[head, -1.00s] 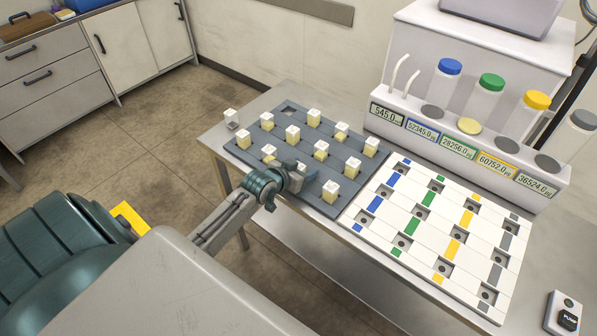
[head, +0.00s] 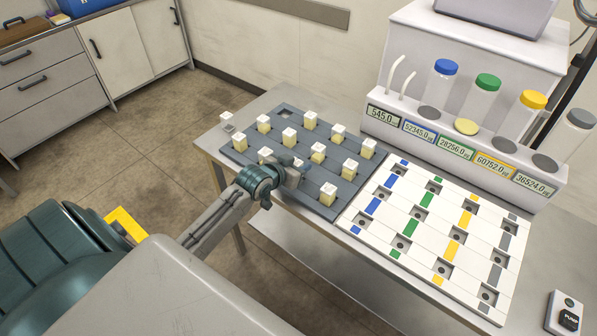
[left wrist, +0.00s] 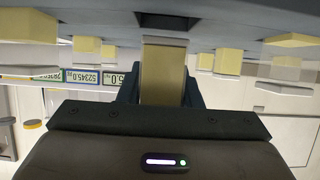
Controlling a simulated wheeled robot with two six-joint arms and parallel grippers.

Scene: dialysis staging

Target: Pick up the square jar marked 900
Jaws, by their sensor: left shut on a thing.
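Several small square jars with white lids and pale yellow bodies stand in the sockets of a grey rack (head: 283,113). My left gripper (head: 290,172) is at the rack's near side, shut on one square jar. That held jar (left wrist: 163,75) shows between the fingers in the upside-down left wrist view, upright, its base just clear of a dark socket (left wrist: 160,20). In the head view the gripper mostly hides it. The marks on the lids are too small to read, so I cannot tell which jar is marked 900. My right gripper is not in view.
Neighbouring jars (head: 327,194) stand close around the gripper. One jar (head: 227,121) stands off the rack's far left corner. A white board (head: 385,231) with colour-striped rows and sockets lies to the right. Behind it stands a dispenser (head: 455,118) with capped bottles and number displays.

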